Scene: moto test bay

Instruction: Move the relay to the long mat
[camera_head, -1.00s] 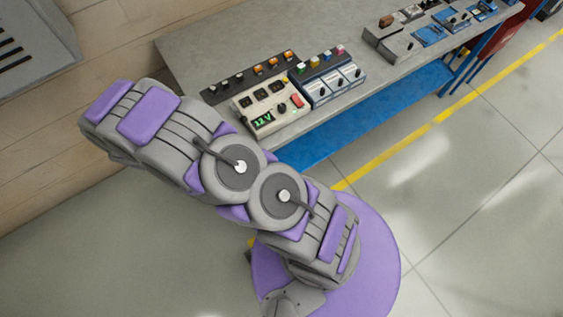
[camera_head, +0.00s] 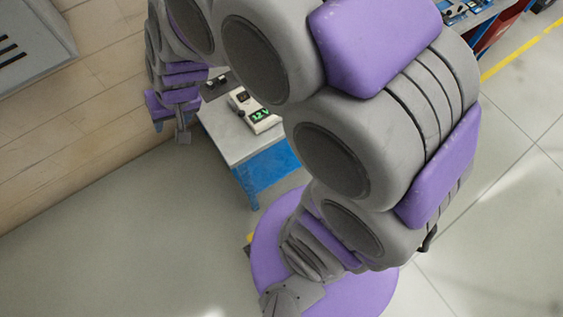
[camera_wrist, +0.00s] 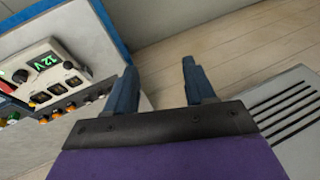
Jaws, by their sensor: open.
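My gripper (camera_wrist: 160,66) is open and empty in the wrist view, with two blue-grey fingers apart over the floor beside the bench end. A dark strip (camera_head: 213,88), possibly the long mat, shows in part on the bench. Several small coloured pieces sit in rows at the left of the wrist view, including an orange one (camera_wrist: 57,89). I cannot tell which piece is the relay. My arm hides most of the bench in the head view.
The grey bench (camera_head: 232,142) has blue legs. A white tester (camera_head: 255,113) reading 12V stands on it and also shows in the wrist view (camera_wrist: 42,62). A slotted grey unit (camera_wrist: 290,112) is at the right there.

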